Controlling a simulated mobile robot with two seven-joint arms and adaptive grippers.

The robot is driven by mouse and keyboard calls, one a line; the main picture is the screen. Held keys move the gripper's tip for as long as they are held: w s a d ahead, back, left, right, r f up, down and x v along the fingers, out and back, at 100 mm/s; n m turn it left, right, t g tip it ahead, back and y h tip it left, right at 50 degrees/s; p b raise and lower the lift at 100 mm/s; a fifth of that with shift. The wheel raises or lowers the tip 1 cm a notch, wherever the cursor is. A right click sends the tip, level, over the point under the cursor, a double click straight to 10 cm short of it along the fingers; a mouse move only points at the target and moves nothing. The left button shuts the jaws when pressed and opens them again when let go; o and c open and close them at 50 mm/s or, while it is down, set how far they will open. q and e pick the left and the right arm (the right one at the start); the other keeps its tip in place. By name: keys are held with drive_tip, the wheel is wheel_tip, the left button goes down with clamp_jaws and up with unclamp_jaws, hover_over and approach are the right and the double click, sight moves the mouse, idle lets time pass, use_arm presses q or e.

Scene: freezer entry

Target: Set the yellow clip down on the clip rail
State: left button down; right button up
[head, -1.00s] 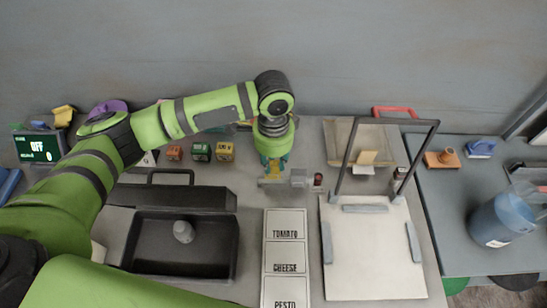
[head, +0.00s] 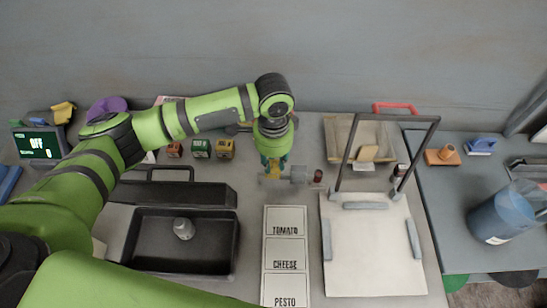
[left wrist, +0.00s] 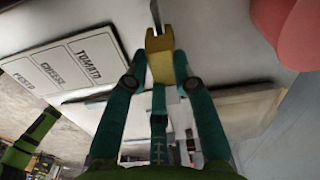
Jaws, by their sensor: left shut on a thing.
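My left gripper (head: 273,163) points down near the middle of the table and is shut on the yellow clip (left wrist: 159,58). The clip also shows in the head view (head: 273,172), between the teal fingertips. In the left wrist view the teal fingers (left wrist: 159,78) press on both sides of it. A small grey piece, apparently the clip rail (head: 298,174), lies directly under and beside the clip. The arm hides part of it, and I cannot tell whether the clip touches it. My right gripper is not in view.
The label board (head: 286,238) reading TOMATO, CHEESE and PESTO lies in front. A black tray (head: 238,262) with a small pale object stands to the left. A white board (head: 372,250) with grey stops and a dark upright frame (head: 346,157) stand to the right. Small coloured blocks (head: 225,148) sit behind left.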

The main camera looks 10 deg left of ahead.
use_arm(q)
drive_tip(key=shift+f, duration=1.1)
drive_tip(key=c, duration=1)
unclamp_jaws()
drive_tip(key=shift+o, duration=0.2)
wheel_tip(320, 180, up, 12)
